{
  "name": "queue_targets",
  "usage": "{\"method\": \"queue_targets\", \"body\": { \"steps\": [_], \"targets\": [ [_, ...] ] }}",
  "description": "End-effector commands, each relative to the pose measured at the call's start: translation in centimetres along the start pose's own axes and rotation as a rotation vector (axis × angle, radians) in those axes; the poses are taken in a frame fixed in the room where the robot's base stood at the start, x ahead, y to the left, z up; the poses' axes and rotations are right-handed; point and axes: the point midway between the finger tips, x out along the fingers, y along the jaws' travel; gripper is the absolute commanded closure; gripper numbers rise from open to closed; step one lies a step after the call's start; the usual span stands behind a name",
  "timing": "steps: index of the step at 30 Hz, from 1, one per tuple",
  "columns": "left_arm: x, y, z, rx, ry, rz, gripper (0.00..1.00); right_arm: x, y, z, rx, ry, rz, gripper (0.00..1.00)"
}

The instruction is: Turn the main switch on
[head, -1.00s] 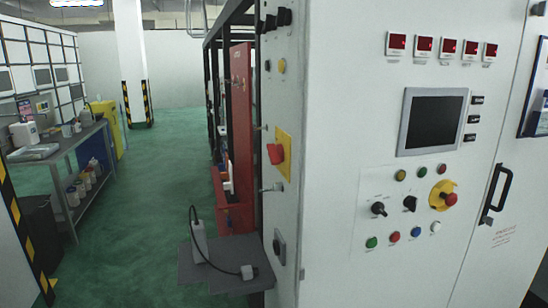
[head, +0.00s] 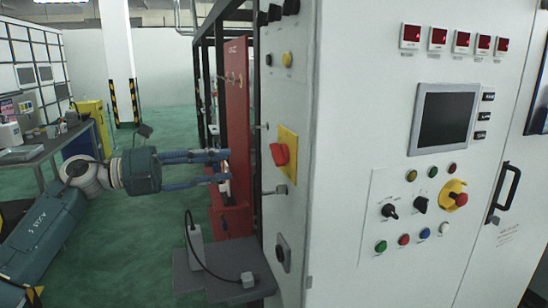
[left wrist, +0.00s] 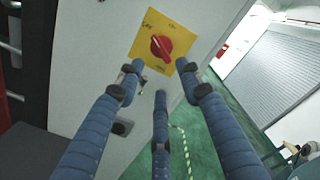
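The main switch is a red rotary handle (head: 280,154) on a yellow plate (head: 288,168), on the narrow left side face of the white cabinet. In the left wrist view the red handle (left wrist: 161,47) sits on its yellow plate (left wrist: 150,24), beyond the fingertips and tilted. My left gripper (head: 226,166) comes in from the left at about the switch's height, fingers spread and pointing at that face, with a visible gap to the handle. In the left wrist view its blue fingers (left wrist: 160,70) are apart with nothing between them. My right gripper is not in view.
The cabinet front (head: 390,60) carries a screen (head: 446,119), coloured buttons and a red emergency button on yellow (head: 455,196). A grey shelf (head: 205,285) with a corded device (head: 196,246) juts out below the switch. A red panel (head: 236,130) stands behind. A workbench (head: 50,150) is at left.

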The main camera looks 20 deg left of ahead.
Motion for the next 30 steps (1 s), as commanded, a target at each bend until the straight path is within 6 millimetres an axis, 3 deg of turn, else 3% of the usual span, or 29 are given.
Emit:
{"method": "queue_targets", "body": {
  "steps": [16,21,30],
  "targets": [
    [9.1,-0.4,0.1,-0.005,0.002,-0.005,0.64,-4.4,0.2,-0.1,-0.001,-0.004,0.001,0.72],
    [10.4,-0.1,0.1,-0.005,0.000,-0.004,0.64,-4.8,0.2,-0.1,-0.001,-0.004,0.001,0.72],
    [10.6,0.0,0.0,-0.004,0.000,-0.003,0.64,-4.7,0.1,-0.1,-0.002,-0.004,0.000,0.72]
  ]
}}
